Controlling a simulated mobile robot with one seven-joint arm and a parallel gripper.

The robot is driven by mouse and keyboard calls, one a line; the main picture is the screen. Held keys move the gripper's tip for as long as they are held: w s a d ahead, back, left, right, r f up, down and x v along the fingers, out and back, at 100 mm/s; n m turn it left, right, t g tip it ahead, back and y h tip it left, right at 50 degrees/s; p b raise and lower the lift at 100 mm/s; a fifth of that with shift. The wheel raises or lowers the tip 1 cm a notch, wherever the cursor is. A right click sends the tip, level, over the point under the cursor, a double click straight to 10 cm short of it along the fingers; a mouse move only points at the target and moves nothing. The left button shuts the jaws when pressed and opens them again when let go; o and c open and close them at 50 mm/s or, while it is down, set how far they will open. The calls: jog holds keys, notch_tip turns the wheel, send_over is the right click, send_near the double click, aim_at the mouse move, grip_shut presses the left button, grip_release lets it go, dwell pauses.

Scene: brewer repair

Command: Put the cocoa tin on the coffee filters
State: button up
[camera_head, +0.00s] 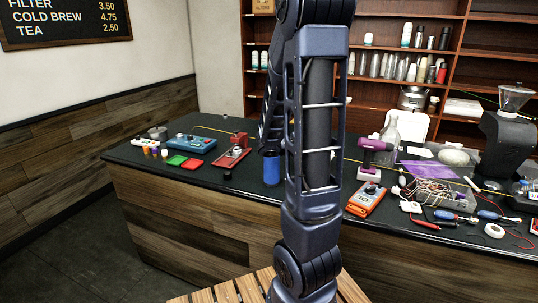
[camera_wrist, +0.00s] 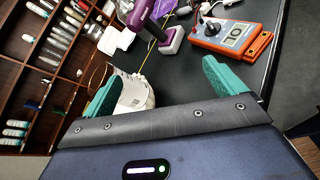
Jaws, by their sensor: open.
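My gripper (camera_wrist: 162,70) is open, its two teal fingers wide apart in the wrist view. A white rounded object with dark marks (camera_wrist: 136,92) shows beside the left finger; I cannot tell what it is or whether they touch. A cardboard box with partly cut-off lettering like "filters" (camera_head: 263,6) is on the upper shelf, at the top edge of the picture. A blue cylinder (camera_head: 271,167) stands upright on the counter left of my arm. No label is readable on it, so I cannot tell whether it is the cocoa tin.
The dark counter holds a red stand (camera_head: 232,155), a purple drill (camera_head: 374,155), an orange multimeter (camera_head: 366,199), which also shows in the wrist view (camera_wrist: 232,38), and a bin of wires (camera_head: 437,193). A grinder (camera_head: 508,140) is at right. Shelves with cups stand behind.

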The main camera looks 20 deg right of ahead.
jog(key=s+a+r+m+t+y, duration=0.1)
jog(key=s+a+r+m+y, duration=0.2)
jog(key=a, duration=0.5)
jog(key=s+a+r+m+t+y, duration=0.2)
jog(key=s+a+m+y, duration=0.3)
jog(key=a, duration=0.3)
jog(key=s+a+r+m+t+y, duration=0.1)
jog(key=s+a+r+m+y, duration=0.3)
jog(key=a+y, duration=0.2)
jog(key=a, duration=0.2)
jog(key=shift+s+a+r+t, duration=0.2)
jog(key=shift+s+a+t, duration=0.1)
jog(key=shift+a, duration=0.1)
